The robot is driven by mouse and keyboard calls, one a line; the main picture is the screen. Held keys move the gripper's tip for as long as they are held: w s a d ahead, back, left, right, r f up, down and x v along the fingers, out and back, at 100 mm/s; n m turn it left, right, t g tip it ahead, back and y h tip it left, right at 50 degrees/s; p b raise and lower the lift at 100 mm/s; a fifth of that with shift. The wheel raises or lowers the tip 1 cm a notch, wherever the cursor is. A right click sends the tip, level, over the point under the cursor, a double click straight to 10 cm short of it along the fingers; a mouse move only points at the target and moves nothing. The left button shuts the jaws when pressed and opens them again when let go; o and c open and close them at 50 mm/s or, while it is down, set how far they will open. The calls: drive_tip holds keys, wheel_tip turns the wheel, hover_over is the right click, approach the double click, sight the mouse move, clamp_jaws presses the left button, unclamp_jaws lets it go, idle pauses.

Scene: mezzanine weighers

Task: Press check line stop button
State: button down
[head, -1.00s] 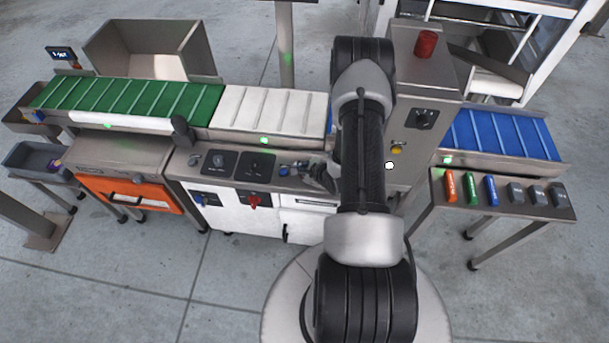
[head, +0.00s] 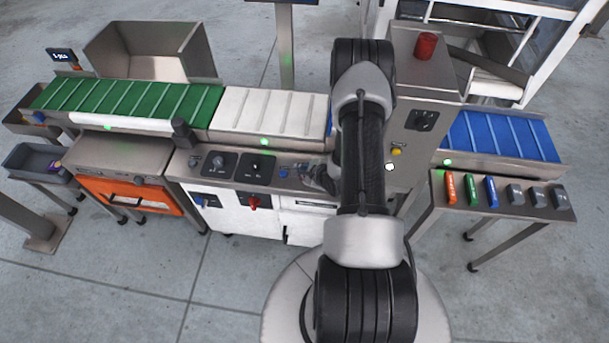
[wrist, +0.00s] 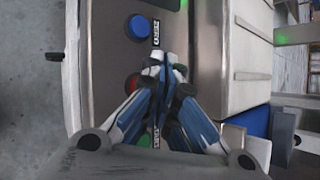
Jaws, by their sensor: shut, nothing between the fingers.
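A red button (wrist: 132,83) sits on the grey control panel (wrist: 105,60) in the wrist view, its right part hidden by my gripper (wrist: 162,68). No label for it can be read. A round blue button (wrist: 139,28) with a ZERO label (wrist: 156,32) sits above it in the picture; the blue button (head: 283,172) also shows in the head view. A green part shows below, between the fingers. My gripper is shut and empty, with its tips over the panel beside the red button; whether they touch it cannot be told. In the head view my arm hides much of this area.
Dark dials (head: 254,167) and a red rotary switch (head: 254,202) lie left of my gripper. A white conveyor (head: 268,110) runs behind the panel. A steel cabinet (head: 402,150) with a yellow button (head: 397,151) stands close to my arm's right.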

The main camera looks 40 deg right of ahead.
drive_tip(key=shift+f, duration=0.1)
drive_tip(key=shift+f+b, duration=0.3)
drive_tip(key=shift+f+b, duration=0.35)
drive_tip(key=shift+f, duration=0.1)
idle(0.7)
drive_tip(key=shift+r, duration=0.1)
drive_tip(key=shift+r+p, duration=0.7)
drive_tip(key=shift+r, duration=0.1)
wheel_tip(320, 180, up, 5)
drive_tip(key=p, duration=0.4)
idle(0.9)
